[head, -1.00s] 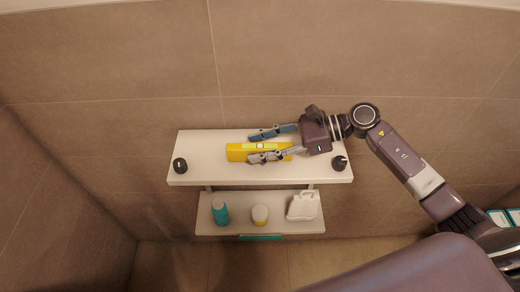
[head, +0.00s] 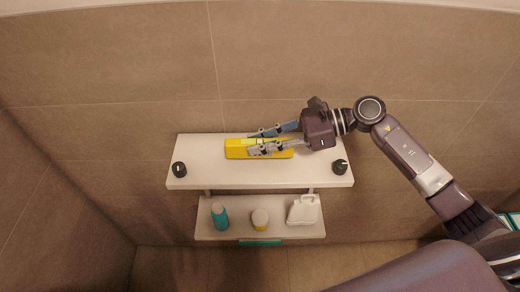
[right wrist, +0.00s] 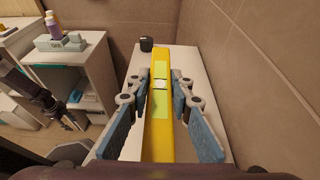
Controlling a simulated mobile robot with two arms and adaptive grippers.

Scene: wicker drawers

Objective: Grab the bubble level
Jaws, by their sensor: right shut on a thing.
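The yellow bubble level (head: 236,149) lies on the upper white shelf (head: 215,175), its long side running left to right in the head view. It also shows in the right wrist view (right wrist: 161,140), running away between the fingers. My right gripper (head: 257,141) has come in from the right and is shut on the level, one finger along each long side. In the right wrist view the gripper (right wrist: 161,83) has its fingertips against the level near its pale vial windows. My left gripper is not seen in the head view.
Small black round objects stand at the upper shelf's left (head: 179,169) and right (head: 340,167) ends. The lower shelf (head: 290,232) holds a teal bottle (head: 220,217), a yellow-and-white jar (head: 260,218) and a white jug (head: 303,210). A tiled wall (head: 300,70) rises behind.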

